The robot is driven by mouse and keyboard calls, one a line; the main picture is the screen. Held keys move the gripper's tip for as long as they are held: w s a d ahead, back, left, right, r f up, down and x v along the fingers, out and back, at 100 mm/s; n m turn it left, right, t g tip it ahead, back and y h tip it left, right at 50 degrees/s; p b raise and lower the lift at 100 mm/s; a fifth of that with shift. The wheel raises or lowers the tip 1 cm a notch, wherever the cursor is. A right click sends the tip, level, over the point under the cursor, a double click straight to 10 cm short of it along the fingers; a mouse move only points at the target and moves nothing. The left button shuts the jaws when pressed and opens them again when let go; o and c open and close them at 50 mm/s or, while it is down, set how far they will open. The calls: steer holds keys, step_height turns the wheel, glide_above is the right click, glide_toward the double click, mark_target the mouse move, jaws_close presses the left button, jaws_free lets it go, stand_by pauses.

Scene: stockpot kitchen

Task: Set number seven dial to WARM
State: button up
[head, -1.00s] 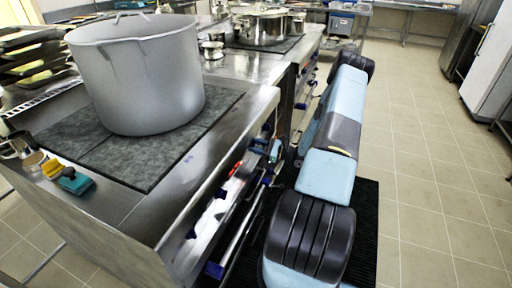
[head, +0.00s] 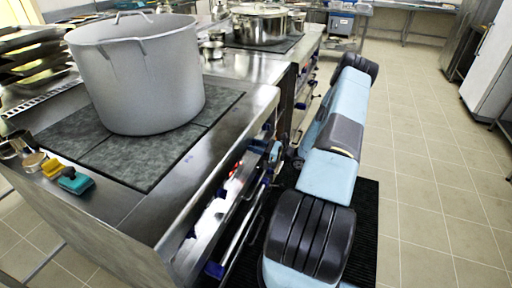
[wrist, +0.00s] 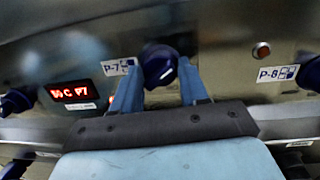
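The number seven dial (wrist: 158,62) is a dark blue knob on the steel panel, beside a "P-7" label (wrist: 119,66). Left of it, a red-lit display (wrist: 72,93) reads something like "90 C P7"; its first figures are blurred. My gripper (wrist: 158,78) points at the dial, one blue finger on each side of it. The fingers are apart, with the dial between or just beyond their tips; I cannot tell whether they touch it. The dial's WARM mark is not readable. In the head view my arm hides part of the range front.
A "P-8" label (wrist: 278,73) and a reddish light (wrist: 261,51) are right of the dial. Further dark blue knobs stand at both edges, such as the left knob (wrist: 15,103). A large stockpot (head: 138,75) stands on the range top. Tiled floor (head: 432,170) is open on the right.

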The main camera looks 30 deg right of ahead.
steer(key=o, duration=0.4)
steer(key=shift+o, duration=0.2)
steer(key=v, duration=1.4)
steer(key=shift+a+f, duration=0.15)
